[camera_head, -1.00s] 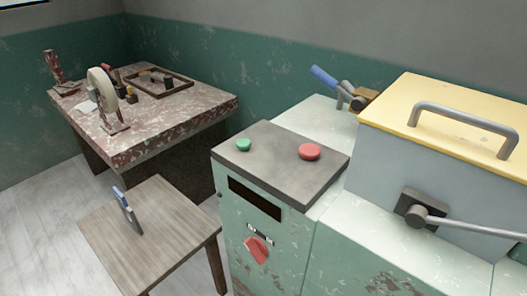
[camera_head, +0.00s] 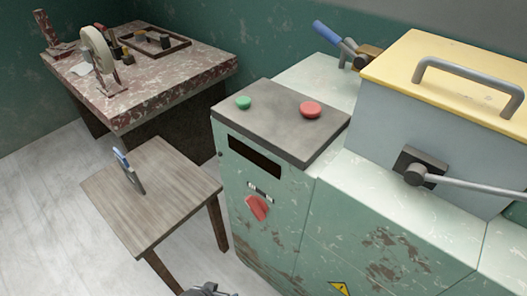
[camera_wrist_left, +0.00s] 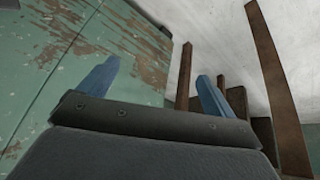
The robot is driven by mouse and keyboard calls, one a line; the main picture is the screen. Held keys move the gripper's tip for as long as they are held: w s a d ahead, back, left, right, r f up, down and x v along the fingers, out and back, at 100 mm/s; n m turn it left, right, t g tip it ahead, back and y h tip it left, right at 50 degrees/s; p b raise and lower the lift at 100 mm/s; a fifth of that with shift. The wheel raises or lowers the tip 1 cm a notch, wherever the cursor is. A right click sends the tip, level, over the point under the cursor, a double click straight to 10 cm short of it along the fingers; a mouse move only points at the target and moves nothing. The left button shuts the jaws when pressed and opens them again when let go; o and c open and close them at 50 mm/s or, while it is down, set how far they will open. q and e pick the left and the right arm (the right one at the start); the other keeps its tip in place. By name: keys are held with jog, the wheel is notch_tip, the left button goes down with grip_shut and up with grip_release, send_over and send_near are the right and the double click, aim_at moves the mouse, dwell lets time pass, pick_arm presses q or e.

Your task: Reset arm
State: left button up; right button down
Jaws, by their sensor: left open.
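My left gripper (camera_wrist_left: 155,88) shows in the left wrist view with its two blue fingers apart and nothing between them. It is near the worn green machine cabinet, whose side fills the left of that view. Wooden legs and the pale floor show beyond the fingers. In the head view a small grey piece, probably part of my arm, shows at the bottom edge, between the stool and the cabinet. My right arm is not seen.
The green cabinet (camera_head: 330,225) carries a green button (camera_head: 243,102), a red button (camera_head: 310,110) and a yellow-lidded box (camera_head: 435,60) with a lever. A wooden stool (camera_head: 165,205) holds a blue-handled tool (camera_head: 128,172). A stained table (camera_head: 165,85) stands behind.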

pick_arm(q)
jog(key=s+d+f+t+h, duration=0.25)
jog(key=d+f, duration=0.65)
jog(key=f, duration=0.5)
jog(key=s+a+r+g+y+p, duration=0.1)
jog(key=r+p, duration=0.3)
jog(key=r, duration=0.8)
jog(key=s+a+r+g+p, duration=0.1)
jog(key=a+r+p, duration=0.3)
jog(key=r, duration=0.8)
jog(key=s+a+r+g+y+p, duration=0.1)
jog(key=a+r+g+p, duration=0.2)
jog(key=r, duration=0.9)
jog(key=shift+s+a+r+y+p, duration=0.25)
jog(key=shift+r+y+p, duration=0.1)
jog(key=shift+p, duration=0.35)
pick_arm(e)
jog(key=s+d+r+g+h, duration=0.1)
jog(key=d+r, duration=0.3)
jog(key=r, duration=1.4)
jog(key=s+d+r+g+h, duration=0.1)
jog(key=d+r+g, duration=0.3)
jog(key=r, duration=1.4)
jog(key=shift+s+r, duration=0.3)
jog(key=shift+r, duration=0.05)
